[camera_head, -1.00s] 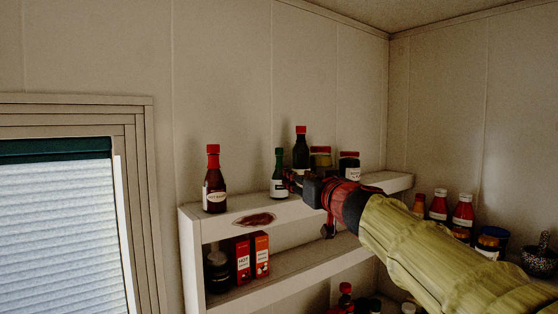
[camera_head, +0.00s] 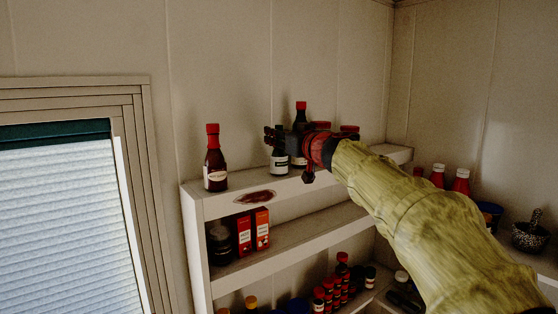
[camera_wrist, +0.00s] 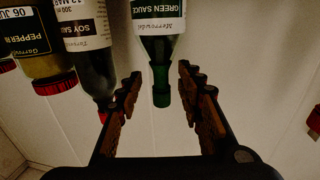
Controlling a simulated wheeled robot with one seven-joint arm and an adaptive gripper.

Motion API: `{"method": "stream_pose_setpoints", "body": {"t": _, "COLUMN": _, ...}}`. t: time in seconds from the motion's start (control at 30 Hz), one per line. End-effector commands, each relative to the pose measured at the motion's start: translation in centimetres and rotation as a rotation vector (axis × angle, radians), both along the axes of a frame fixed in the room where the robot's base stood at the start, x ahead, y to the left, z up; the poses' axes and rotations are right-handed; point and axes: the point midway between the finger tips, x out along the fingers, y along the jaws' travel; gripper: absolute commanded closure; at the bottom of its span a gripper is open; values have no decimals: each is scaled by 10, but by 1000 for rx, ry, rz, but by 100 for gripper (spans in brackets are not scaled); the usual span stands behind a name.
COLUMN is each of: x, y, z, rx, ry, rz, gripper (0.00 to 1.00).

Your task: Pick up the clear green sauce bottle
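The green sauce bottle (camera_head: 279,161) stands upright on the top shelf, its cap partly behind my gripper. In the wrist view it appears upside down, with a white "GREEN SAUCE" label and a dark green neck and cap (camera_wrist: 161,80). My gripper (camera_head: 274,137) is at the height of the bottle's upper part. In the wrist view my gripper (camera_wrist: 160,92) is open, with one finger on each side of the cap and a gap on both sides. No contact shows.
A soy sauce bottle (camera_wrist: 88,50) stands close beside it, near one finger, with a pepper jar (camera_wrist: 40,45) beyond. A red-capped sauce bottle (camera_head: 215,160) stands at the shelf's left end. The wall is behind. Red boxes (camera_head: 254,231) sit on the shelf below.

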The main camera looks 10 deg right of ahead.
Motion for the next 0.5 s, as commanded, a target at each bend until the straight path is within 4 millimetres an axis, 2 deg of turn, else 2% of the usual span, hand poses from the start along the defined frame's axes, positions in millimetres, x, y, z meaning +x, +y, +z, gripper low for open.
{"method": "stream_pose_setpoints", "body": {"t": 0.1, "x": 6, "y": 2, "z": 1, "rx": -1, "ry": -1, "rz": 1, "gripper": 63}}
{"method": "stream_pose_setpoints", "body": {"t": 0.3, "x": 6, "y": 2, "z": 1, "rx": -1, "ry": -1, "rz": 0, "gripper": 63}}
{"method": "stream_pose_setpoints", "body": {"t": 0.5, "x": 6, "y": 2, "z": 0, "rx": 0, "ry": 0, "rz": 0, "gripper": 74}}
